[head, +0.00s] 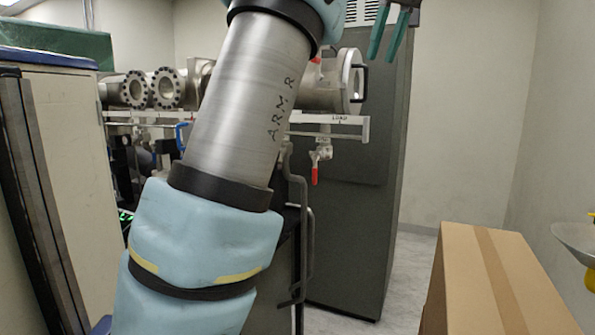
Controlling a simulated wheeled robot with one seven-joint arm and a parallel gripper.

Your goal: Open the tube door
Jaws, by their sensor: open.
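The steel tube (322,92) lies horizontally at the middle of the head view, partly hidden behind my arm. Its round door (345,78) is at the right end, with a dark handle (365,84) on its outer side. The door appears to sit against the tube end; I cannot tell whether it is latched. My gripper (383,56) is at the top edge, up and right of the door in the picture. Its two teal fingers are apart, with nothing between them. It does not appear to touch the handle.
A white rail marked LOAD (335,119) and a red-handled valve (320,155) are below the tube. A tall dark cabinet (362,215) stands behind. A cardboard box (470,285) is at lower right. Clear floor shows between cabinet and box.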

